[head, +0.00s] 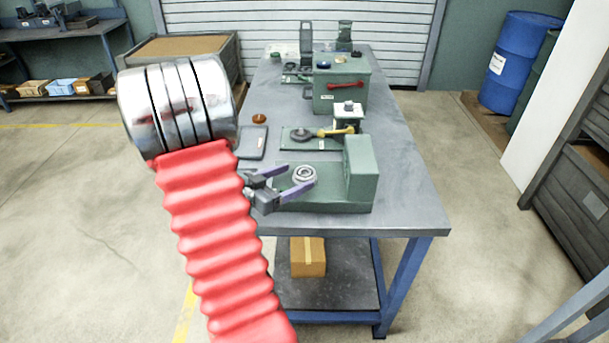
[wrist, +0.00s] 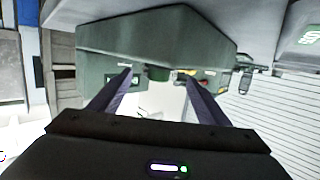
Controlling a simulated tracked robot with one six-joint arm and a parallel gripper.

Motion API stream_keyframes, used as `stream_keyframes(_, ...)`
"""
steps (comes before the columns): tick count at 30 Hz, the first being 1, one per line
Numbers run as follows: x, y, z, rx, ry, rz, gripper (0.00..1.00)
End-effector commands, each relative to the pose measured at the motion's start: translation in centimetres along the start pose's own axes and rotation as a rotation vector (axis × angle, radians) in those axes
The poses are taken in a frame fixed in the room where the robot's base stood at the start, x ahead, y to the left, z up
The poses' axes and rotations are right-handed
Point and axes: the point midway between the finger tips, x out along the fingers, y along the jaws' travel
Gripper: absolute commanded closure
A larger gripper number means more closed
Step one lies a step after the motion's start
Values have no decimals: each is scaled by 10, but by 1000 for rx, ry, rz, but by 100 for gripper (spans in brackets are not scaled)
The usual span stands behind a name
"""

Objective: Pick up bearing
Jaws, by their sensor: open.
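The bearing (head: 304,174) is a small, light metallic ring on the flat green base of a machine (head: 330,195) at the front of the workbench. My gripper (head: 301,176) has two purple fingers and reaches in from the left. It is open, with its fingertips on either side of the bearing in the head view. I cannot tell whether they touch it or what their height is. In the wrist view both fingers (wrist: 158,77) are spread apart with nothing clearly gripped. The bearing cannot be made out for sure there.
A tall green block (head: 361,172) stands right of the bearing. Behind are a green plate with a yellow-handled tool (head: 336,132), a green box with a red handle (head: 341,88) and a dark flat tray (head: 251,143). The bench's right side (head: 405,185) is clear.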

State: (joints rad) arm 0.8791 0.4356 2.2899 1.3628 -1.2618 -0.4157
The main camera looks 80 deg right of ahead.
Motion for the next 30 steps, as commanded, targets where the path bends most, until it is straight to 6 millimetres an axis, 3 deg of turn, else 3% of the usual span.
stream_keyframes(8, 7, 0, 0, 0, 0, 1, 30)
stream_keyframes(19, 48, 1, -1, 1, -1, 2, 30)
stream_keyframes(30, 52, 0, -1, 1, 0, -1, 30)
